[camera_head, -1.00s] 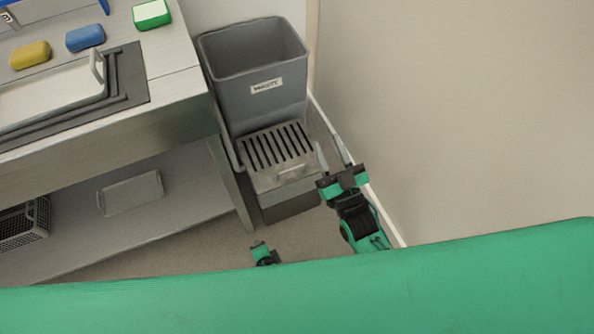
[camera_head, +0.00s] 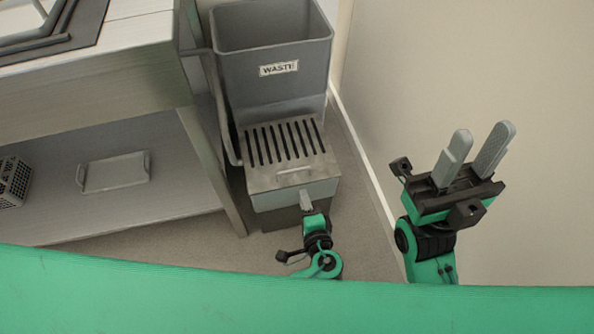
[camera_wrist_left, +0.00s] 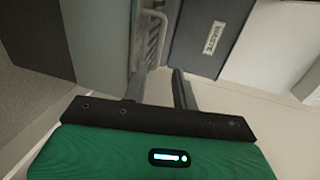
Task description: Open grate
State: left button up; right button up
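The grate (camera_head: 266,146) is a grey slotted metal lid, lying closed on a box in front of the waste bin. Its pale bar handle (camera_head: 294,170) is near the front edge. My left gripper (camera_head: 306,194) is at the box's front, just below the handle. In the left wrist view, the left gripper (camera_wrist_left: 158,82) has its fingers apart and empty, with the handle (camera_wrist_left: 161,27) beyond the tips and the grate (camera_wrist_left: 148,45) behind it. My right gripper (camera_head: 483,130) is raised to the right, fingers apart and empty, away from the grate.
The grey waste bin (camera_head: 270,92) stands directly behind the grate. A steel table (camera_head: 100,88) with a lower shelf (camera_head: 165,190) stands to the left, its leg close to the box. A wall (camera_head: 440,60) is on the right. A tray (camera_head: 115,172) and basket (camera_head: 14,182) lie on the shelf.

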aim_at(294, 170)
pick_arm(q)
jog(key=b+x, duration=0.2)
jog(key=x, duration=1)
jog(key=shift+w+a+f+b, duration=0.1)
jog(key=shift+b, duration=0.25)
grip_shut()
